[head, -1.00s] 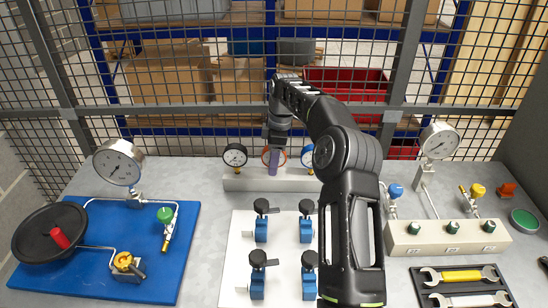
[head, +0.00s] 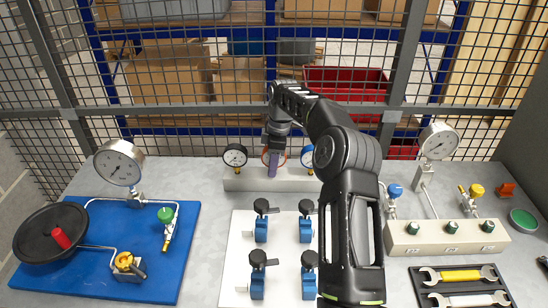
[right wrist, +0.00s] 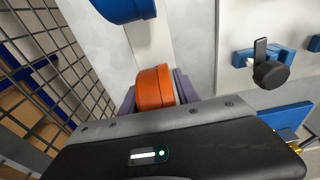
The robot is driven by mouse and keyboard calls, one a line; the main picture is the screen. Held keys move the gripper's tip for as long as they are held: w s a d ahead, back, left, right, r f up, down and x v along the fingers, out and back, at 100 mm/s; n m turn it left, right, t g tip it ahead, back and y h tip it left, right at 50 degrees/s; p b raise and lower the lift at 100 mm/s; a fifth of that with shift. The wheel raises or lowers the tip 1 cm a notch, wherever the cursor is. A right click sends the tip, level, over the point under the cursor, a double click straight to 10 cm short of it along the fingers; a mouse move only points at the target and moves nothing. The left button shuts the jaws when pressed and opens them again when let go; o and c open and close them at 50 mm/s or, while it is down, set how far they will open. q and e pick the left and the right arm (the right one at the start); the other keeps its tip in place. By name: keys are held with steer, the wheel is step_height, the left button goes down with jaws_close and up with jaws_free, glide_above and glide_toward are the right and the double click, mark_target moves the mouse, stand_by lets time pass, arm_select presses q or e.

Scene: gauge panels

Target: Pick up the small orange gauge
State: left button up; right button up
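The small orange gauge (head: 283,157) stands on the pale block at the back, between a black gauge and a blue gauge. Part of its face is hidden behind my right gripper (head: 272,167). In the right wrist view the orange gauge (right wrist: 154,88) sits between the two purple fingers of my right gripper (right wrist: 156,95), one on each side and close to it. I cannot tell whether the fingers press on it. The gauge looks still seated in its place. My left gripper is not in view.
The black gauge (head: 235,156) and the blue gauge (head: 308,156) stand close on either side. The pale block (head: 245,184) carries them. A white panel with blue valves (head: 262,229) lies in front. A wire mesh fence (head: 180,80) rises behind.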

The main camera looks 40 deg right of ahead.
jaws_close()
steer(key=shift+r, duration=0.15)
stand_by(0.4)
